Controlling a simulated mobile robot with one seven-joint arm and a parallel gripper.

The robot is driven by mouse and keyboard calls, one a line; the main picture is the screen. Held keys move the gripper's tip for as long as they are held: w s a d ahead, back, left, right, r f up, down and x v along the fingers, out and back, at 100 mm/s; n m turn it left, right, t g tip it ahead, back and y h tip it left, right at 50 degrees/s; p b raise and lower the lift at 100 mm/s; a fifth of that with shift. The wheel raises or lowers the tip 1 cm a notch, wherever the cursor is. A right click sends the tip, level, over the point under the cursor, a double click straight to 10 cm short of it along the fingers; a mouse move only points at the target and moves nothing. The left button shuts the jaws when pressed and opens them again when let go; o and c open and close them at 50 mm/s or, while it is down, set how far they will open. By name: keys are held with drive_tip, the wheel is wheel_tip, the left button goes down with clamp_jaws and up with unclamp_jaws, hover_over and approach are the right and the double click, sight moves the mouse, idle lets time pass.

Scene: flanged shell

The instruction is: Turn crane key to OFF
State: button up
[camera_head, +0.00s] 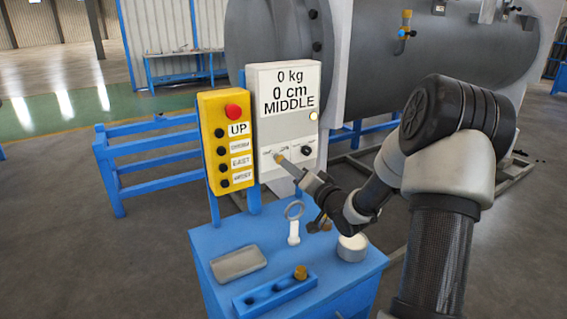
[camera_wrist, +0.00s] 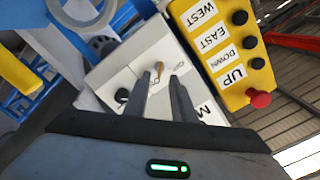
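The crane key shows in the wrist view as a small brass-coloured key (camera_wrist: 158,70) on the white control box (camera_wrist: 140,65). Small labels sit around it, too small to read surely, so I cannot tell its setting. My gripper (camera_wrist: 158,88) is open, with its two dark fingers apart on either side of the key in the picture. I cannot tell whether either finger touches it. In the head view my gripper (camera_head: 281,160) reaches the lower left of the control box (camera_head: 285,85), whose display reads 0 kg, 0 cm, MIDDLE.
A yellow button panel (camera_head: 227,140) with a red button stands left of the box. A black knob (camera_head: 307,150) is nearby.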

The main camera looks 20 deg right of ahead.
sight(279, 159)
drive_tip(key=w, duration=0.3)
drive_tip(key=w+a, duration=0.1)
drive_tip(key=w, duration=0.1)
clamp_jaws()
